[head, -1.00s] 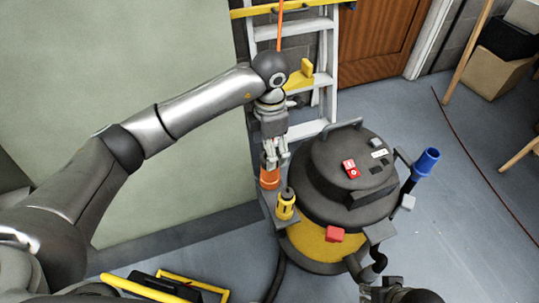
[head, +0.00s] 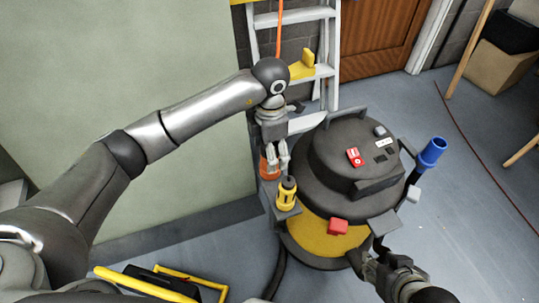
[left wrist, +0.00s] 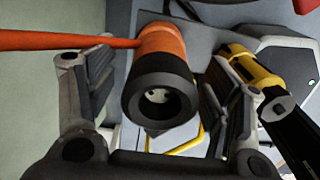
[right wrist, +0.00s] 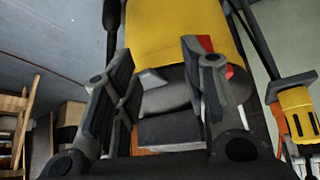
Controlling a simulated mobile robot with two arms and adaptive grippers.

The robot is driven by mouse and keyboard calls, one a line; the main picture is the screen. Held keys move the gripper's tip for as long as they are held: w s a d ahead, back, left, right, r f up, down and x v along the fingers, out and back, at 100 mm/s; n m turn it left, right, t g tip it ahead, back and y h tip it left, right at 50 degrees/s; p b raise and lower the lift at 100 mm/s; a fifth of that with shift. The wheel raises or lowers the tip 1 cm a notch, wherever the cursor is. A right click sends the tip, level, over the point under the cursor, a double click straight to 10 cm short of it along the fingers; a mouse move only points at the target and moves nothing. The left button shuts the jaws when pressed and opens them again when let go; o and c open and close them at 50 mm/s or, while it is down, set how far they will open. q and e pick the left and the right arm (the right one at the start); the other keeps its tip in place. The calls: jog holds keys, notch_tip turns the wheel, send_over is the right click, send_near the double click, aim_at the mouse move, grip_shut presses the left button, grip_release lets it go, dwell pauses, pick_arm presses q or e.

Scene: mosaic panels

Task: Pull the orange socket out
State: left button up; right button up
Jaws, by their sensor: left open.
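The orange socket (head: 268,168) sits at the left side of the vacuum cleaner, beside a yellow-and-black fitting (head: 286,194). In the left wrist view the orange socket (left wrist: 162,45) has a thick black end facing the camera. My left gripper (head: 274,158) is open, with one finger on each side of the socket in its wrist view; I cannot tell whether they touch it. My right gripper (head: 374,270) is low by the vacuum's front right. In its wrist view the right gripper (right wrist: 163,85) has its fingers apart, with a grey part of the vacuum showing between them.
The vacuum (head: 325,238) has a yellow body, dark lid, red latch (head: 338,226) and blue nozzle (head: 432,152). A ladder (head: 334,60) stands behind. An orange cord (left wrist: 60,40) runs close to the left gripper. Yellow-handled equipment (head: 190,280) lies at lower left.

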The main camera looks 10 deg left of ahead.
pick_arm(q)
notch_tip(320, 180, down, 3)
jog(key=shift+r+b, duration=0.1)
jog(key=shift+b, duration=0.8)
pick_arm(e)
jog(key=w+a+r+t+y, duration=0.1)
jog(key=w+a+r+t, duration=0.2)
jog(key=w+r+t, duration=0.3)
jog(key=shift+w+r+y, duration=0.25)
jog(key=shift+w+y, duration=0.05)
jog(key=shift+w, duration=0.95)
jog(key=shift+a, duration=0.15)
pick_arm(q)
jog(key=shift+c, duration=0.2)
